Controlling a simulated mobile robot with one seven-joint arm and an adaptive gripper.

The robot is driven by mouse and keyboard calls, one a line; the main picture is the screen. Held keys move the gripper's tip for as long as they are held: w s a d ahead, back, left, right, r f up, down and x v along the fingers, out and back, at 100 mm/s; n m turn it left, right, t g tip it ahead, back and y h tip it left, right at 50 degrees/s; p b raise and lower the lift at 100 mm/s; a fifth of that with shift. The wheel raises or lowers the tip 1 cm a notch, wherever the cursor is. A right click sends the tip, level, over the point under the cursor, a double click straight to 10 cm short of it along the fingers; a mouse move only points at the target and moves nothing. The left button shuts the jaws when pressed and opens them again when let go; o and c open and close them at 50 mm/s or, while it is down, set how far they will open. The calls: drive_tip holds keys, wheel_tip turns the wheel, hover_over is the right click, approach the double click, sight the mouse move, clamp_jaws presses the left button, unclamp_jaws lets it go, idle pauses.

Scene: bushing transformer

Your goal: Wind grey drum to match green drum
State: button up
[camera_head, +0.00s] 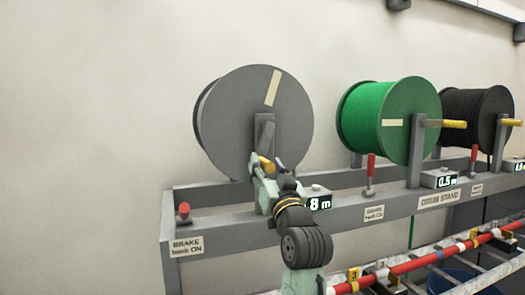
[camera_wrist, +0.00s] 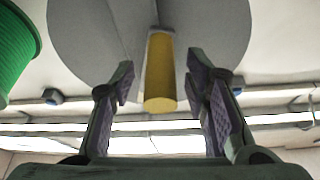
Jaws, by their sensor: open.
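The grey drum (camera_head: 225,120) is on the left of the stand, its cream stripe (camera_head: 273,87) near the top, tilted slightly right of upright. The green drum (camera_head: 410,100) is to its right, its cream stripe (camera_head: 393,122) lying level and pointing left. My gripper (camera_head: 265,170) is at the grey drum's crank. In the wrist view the yellow crank handle (camera_wrist: 160,75) lies between my open fingers (camera_wrist: 160,88), with gaps on both sides. The grey drum's display (camera_head: 320,203) is partly hidden by my arm; "8 m" shows. The green drum's display (camera_head: 446,181) reads 0.5 m.
A black drum (camera_head: 470,115) stands at the right. A red pole (camera_head: 420,262) lies in front, lower right.

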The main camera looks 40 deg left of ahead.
sight(262, 157)
drive_tip(key=shift+p+x, duration=0.5)
drive_tip(key=shift+x, duration=1.65)
drive_tip(key=shift+c, duration=0.2)
drive_tip(key=shift+s+a, duration=0.1)
drive_tip(key=shift+s, duration=0.05)
clamp_jaws()
